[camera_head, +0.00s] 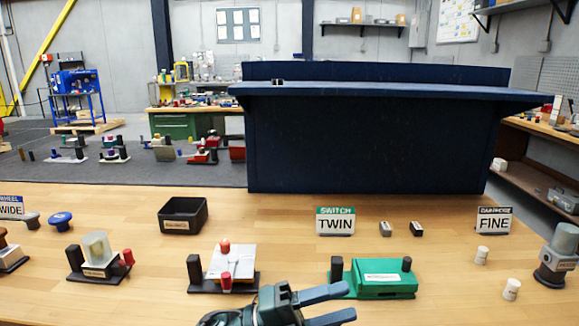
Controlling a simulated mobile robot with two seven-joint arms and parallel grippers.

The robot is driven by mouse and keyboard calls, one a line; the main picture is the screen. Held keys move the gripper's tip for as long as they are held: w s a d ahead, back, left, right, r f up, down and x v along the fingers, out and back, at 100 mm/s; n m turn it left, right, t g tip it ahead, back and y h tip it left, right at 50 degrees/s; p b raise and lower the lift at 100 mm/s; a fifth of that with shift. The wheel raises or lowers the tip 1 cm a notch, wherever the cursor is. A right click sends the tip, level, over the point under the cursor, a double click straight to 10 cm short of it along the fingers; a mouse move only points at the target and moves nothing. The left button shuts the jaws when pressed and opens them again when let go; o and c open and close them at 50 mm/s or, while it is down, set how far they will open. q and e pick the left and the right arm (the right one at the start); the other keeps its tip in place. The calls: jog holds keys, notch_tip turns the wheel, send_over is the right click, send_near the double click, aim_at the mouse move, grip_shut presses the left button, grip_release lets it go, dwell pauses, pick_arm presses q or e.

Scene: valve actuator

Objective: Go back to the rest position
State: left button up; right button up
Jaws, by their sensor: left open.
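My left gripper (347,304) shows at the bottom centre of the head view, with its two fingers pointing right and spread apart. It is open and nothing shows between the fingers. Its upper finger overlaps the front edge of the green valve unit (385,281) in the picture; I cannot tell whether they touch. The white unit with a red knob (232,262) stands behind and left of the gripper. My right gripper is not in view.
The wooden table (300,220) also bears a black bin (183,214), a TWIN sign (335,221), a FINE sign (494,220), two small switches, white cartridges (482,255), a clear-domed unit (98,255) and a grey cylinder unit (558,254). A dark blue panel (365,140) rises behind.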

pick_arm(q)
jog(key=s+a+f+n+t+y+p, duration=0.1)
jog(key=a+f+n+t+y, duration=0.65)
jog(key=n, duration=0.55)
jog(key=a+f+n+t+y+p, duration=0.1)
jog(key=a+f+n+t+y, duration=0.6)
jog(key=n, duration=0.6)
jog(key=s+a+f+n+g+y+p, duration=0.1)
jog(key=s+a+f+n+g+y, duration=0.2)
jog(key=s+f, duration=0.7)
jog(key=s+a+n+g, duration=0.2)
jog(key=a+n, duration=0.1)
jog(key=n, duration=0.1)
jog(key=shift+s+a+f+y, duration=0.25)
jog(key=shift+s+f+y, duration=0.1)
